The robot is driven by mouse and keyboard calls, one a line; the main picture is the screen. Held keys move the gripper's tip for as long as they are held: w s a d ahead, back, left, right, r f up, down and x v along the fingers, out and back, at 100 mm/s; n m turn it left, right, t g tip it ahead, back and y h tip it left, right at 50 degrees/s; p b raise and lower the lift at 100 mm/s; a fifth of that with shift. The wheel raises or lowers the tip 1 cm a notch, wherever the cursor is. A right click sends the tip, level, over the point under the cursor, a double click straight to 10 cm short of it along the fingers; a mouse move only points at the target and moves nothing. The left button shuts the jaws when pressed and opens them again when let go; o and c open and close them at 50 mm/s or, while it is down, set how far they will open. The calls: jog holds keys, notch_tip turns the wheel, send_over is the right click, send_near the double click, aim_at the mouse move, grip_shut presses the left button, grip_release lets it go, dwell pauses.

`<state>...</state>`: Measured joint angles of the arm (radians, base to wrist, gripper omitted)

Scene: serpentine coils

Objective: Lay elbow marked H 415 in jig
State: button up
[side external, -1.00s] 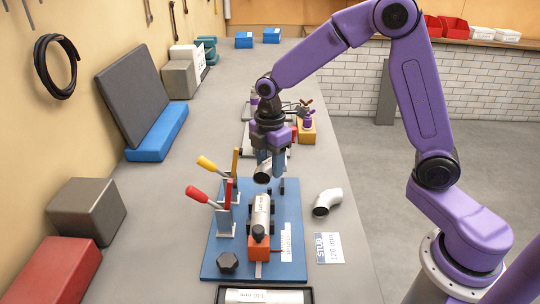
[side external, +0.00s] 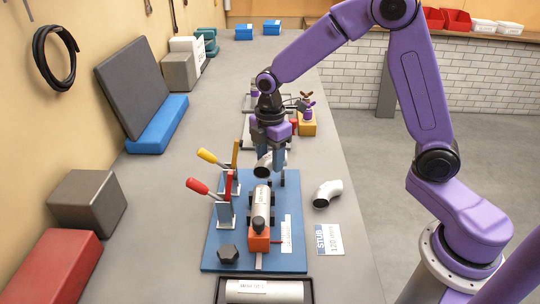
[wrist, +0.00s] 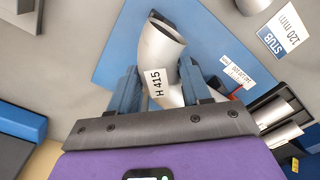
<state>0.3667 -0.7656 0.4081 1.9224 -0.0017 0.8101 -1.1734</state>
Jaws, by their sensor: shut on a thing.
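The silver elbow marked H 415 (wrist: 158,50) is between the two blue fingers of my gripper (wrist: 162,88), which are shut on it. Its label faces the wrist camera and its open end points away from the gripper. In the side view my gripper (side external: 269,158) points down and holds the elbow (side external: 262,167) over the far end of the blue jig plate (side external: 289,205). A labelled silver tube (side external: 262,200) lies along the middle of the jig, against an orange block (side external: 259,238). I cannot tell whether the elbow touches the jig.
Red-handled (side external: 197,186) and yellow-handled (side external: 208,156) clamps stand on the plate's left. Another silver elbow (side external: 327,194) lies right of the jig, above a STUB 120 mm card (side external: 328,239). A tray (side external: 222,290) with a tube is in front.

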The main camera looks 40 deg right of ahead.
aim_at(270, 168)
jog(key=shift+f, duration=0.25)
jog(key=shift+f, duration=1)
jog(key=shift+f, duration=0.65)
jog(key=o, duration=1.3)
jog(key=shift+c, duration=0.2)
